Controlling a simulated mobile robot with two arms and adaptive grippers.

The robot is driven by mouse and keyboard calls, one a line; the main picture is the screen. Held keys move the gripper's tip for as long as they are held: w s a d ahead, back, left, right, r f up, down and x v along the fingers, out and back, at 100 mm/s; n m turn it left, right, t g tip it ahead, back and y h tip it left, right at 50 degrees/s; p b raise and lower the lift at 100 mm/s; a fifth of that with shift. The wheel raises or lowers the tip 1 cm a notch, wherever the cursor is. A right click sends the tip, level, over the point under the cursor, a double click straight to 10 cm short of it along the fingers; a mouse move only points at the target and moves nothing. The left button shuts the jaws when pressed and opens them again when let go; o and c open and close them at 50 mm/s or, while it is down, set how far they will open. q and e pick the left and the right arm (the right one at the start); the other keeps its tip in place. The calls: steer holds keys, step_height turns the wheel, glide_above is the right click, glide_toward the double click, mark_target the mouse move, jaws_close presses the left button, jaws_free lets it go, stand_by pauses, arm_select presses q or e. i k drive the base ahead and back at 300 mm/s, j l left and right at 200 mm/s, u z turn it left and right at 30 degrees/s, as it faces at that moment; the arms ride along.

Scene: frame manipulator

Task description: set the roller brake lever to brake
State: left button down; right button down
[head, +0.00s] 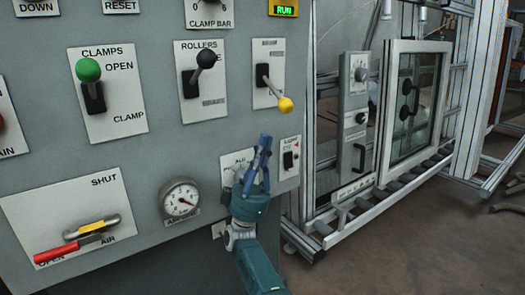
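A lever with a yellow knob (285,104) sits on a white plate at the right of the grey control panel. The knob points down and to the right. The label above it looks like "brake" but is blurred. To its left, a lever with a black knob (206,58) on the plate marked "ROLLERS" points up and to the right; its lower label is unreadable. My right gripper (263,142) points upward below the yellow-knobbed lever, apart from it. Its fingers overlap in this view, so their opening is unclear, and nothing shows held. My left gripper is not in view.
A green-knobbed clamps lever (88,70), a pressure gauge (181,201) and red and yellow air handles (75,241) are on the panel's left. A small black switch (288,160) is right of my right gripper. A framed glass door (415,98) stands beyond the panel's edge.

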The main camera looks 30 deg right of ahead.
mark_target(206, 58)
steer(key=k, duration=1)
